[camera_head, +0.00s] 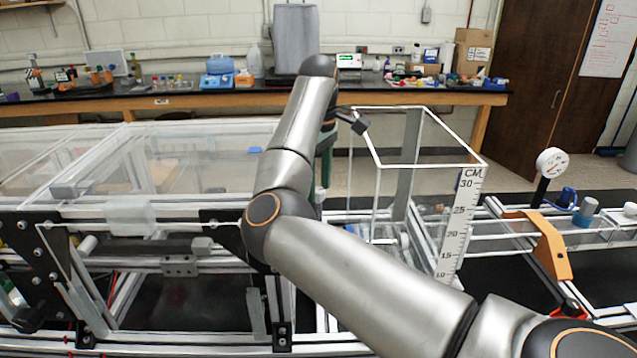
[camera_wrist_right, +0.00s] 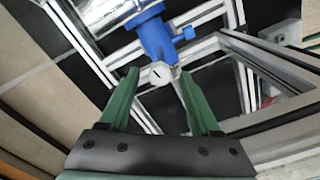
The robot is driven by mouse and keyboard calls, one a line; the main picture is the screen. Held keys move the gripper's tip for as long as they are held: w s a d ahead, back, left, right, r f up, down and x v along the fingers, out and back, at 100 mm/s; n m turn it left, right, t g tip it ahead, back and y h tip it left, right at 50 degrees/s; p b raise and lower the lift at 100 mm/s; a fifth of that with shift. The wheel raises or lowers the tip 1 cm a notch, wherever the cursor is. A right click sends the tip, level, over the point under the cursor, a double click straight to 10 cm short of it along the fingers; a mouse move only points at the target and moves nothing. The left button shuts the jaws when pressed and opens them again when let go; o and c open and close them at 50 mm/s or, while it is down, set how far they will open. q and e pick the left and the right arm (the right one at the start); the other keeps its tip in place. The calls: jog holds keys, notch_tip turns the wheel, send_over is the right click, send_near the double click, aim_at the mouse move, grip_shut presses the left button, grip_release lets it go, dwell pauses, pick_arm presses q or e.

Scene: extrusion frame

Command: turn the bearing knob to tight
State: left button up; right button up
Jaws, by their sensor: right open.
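My right gripper (camera_head: 325,158) shows as a green finger behind my arm in the head view, pointing down at the frame; my arm hides much of it. In the right wrist view, its two green fingers (camera_wrist_right: 160,75) stand apart with a gap between the tips. A small pale round knob (camera_wrist_right: 161,74) with a dark mark appears between the tips. I cannot tell whether it is the bearing knob, or whether the fingers touch it. A blue fitting (camera_wrist_right: 158,40) with a side handle lies just beyond. My left gripper is not in view.
A clear box with a CM scale (camera_head: 461,225) stands right of my arm. A round gauge (camera_head: 552,163) and an orange bracket (camera_head: 551,245) are farther right. Aluminium rails (camera_head: 135,213) and clear panels fill the left. A cluttered bench (camera_head: 150,101) runs along the back wall.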

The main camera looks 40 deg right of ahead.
jog(key=shift+f, duration=0.1)
jog(key=shift+c, duration=0.3)
grip_shut()
